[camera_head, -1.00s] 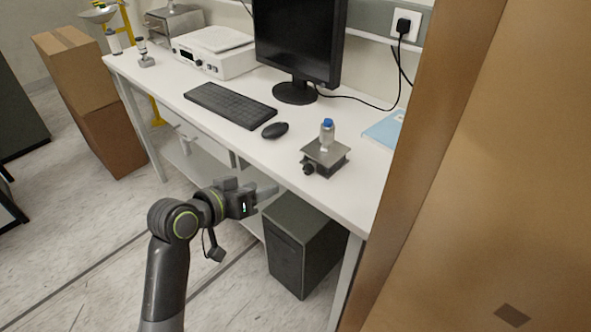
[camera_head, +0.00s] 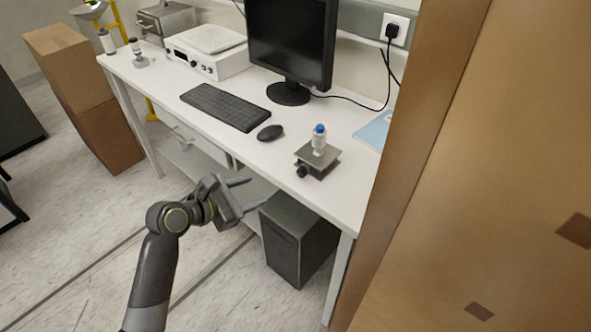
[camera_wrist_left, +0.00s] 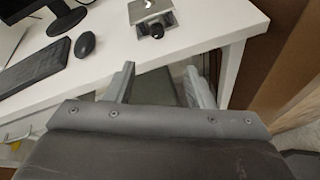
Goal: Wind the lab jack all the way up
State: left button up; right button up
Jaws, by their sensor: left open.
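The lab jack (camera_head: 318,160) stands on the white desk near its front edge, low, with a small bottle with a blue cap (camera_head: 319,140) on its top plate. Its dark knob (camera_head: 302,171) faces the front edge. In the left wrist view the jack (camera_wrist_left: 152,14) is at the top, with its knob (camera_wrist_left: 156,30) toward me. My left gripper (camera_head: 258,192) is open and empty, in front of the desk and below its top, to the left of the jack and apart from it. Its two fingers also show in the left wrist view (camera_wrist_left: 160,85). My right gripper is not in view.
A mouse (camera_head: 270,132), a keyboard (camera_head: 226,106) and a monitor (camera_head: 291,45) are left of the jack. A blue folder (camera_head: 374,131) lies behind it. A dark computer case (camera_head: 298,240) stands under the desk. A large brown panel (camera_head: 480,180) blocks the right side.

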pick_arm(q)
jog(key=n+p, duration=0.1)
jog(key=n, duration=0.6)
send_near(300, 174)
jog(key=x, duration=0.8)
jog(key=shift+w+f, duration=0.15)
jog(key=shift+w, duration=0.05)
jog(key=shift+p, duration=0.3)
jog(key=c, duration=1)
jog(key=shift+s+d+r+m+y+p, duration=0.1)
jog(key=shift+r+m+y+p, duration=0.3)
jog(key=shift+p, duration=0.8)
jog(key=shift+f+m+t+y+p, duration=0.4)
jog(key=shift+m+t+p, duration=0.25)
jog(key=shift+m, duration=0.35)
